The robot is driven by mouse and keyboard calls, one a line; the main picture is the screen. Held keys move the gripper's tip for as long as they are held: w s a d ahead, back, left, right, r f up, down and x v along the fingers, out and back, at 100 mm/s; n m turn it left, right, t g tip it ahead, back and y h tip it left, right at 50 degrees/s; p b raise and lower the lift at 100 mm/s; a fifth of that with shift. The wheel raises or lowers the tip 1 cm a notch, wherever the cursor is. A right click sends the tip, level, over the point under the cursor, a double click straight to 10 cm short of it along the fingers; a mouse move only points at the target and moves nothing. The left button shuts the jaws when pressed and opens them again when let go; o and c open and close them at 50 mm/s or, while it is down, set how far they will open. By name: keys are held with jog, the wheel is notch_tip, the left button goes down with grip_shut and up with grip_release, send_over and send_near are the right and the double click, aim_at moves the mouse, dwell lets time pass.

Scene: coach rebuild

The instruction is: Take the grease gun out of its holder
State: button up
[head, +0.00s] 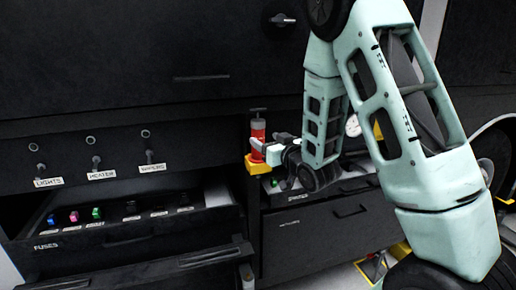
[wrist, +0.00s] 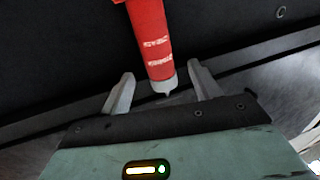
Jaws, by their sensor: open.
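The grease gun (head: 258,128) is a red cylinder with a pale top and a dark handle. It stands upright in its yellow holder (head: 257,167) at the front of the dark cabinet, left of my arm in the head view. My gripper (head: 266,147) is beside the gun, just above the holder. In the wrist view the red gun body (wrist: 150,38) with white markings and a pale end comes down between the two spread fingers of my gripper (wrist: 163,84). I see gaps on both sides; the holder does not show there.
An open drawer labelled FUSES (head: 125,235) with coloured fuses juts out at the lower left. Switches labelled LIGHTS, HEATER and WIPERS (head: 149,157) are above it. Another drawer (head: 325,225) is below the holder on the right. Dark panels stand close behind.

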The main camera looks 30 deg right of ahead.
aim_at(262, 136)
jog(key=w+p, duration=0.3)
jog(key=w, duration=0.2)
jog(key=shift+w+d+p, duration=0.2)
jog(key=shift+w+p, duration=0.15)
jog(key=shift+p, duration=0.05)
jog(key=shift+w, duration=0.25)
jog(key=c, duration=1.1)
